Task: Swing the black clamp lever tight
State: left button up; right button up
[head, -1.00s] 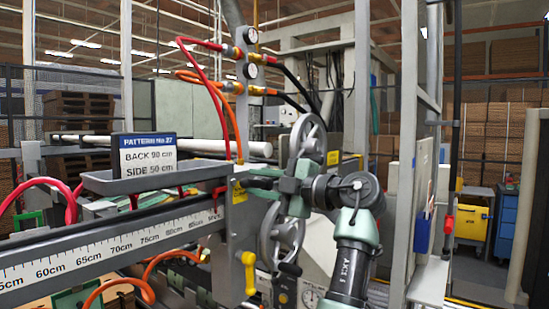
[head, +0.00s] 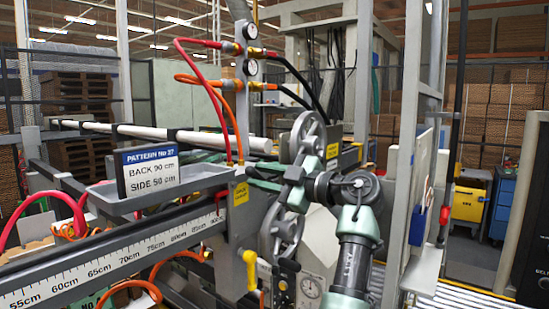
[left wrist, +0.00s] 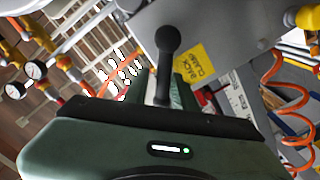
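The black clamp lever (left wrist: 168,42) has a round knob and a straight shaft, and shows in the left wrist view in front of a grey plate. Its shaft runs down between the green fingers of my left gripper (left wrist: 163,92). The fingers stand apart, with a gap visible beside the shaft. A yellow "BACK CLAMP" label (left wrist: 195,65) is just right of the lever. In the head view my left gripper (head: 262,178) reaches leftward to the grey post by the yellow label (head: 241,193); the lever is hard to make out there. My right gripper is not in view.
A grey tray (head: 160,190) with a pattern sign (head: 150,170) and a centimetre rail (head: 110,262) lie left. Red and orange hoses and gauges (head: 250,67) rise above. Spoked grey wheels (head: 309,130) are close to my arm.

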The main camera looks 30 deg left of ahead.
pick_arm(q)
jog(key=w+r+m+p, duration=0.2)
jog(key=w+m+p, duration=0.2)
jog(key=m+p, duration=0.5)
jog(key=d+m+b, duration=0.1)
jog(key=d+b, duration=0.1)
jog(key=d, duration=0.7)
jog(key=shift+s+d+f+b, duration=0.2)
jog(key=shift+s+b, duration=0.1)
jog(key=shift+b, duration=0.1)
dwell(0.5)
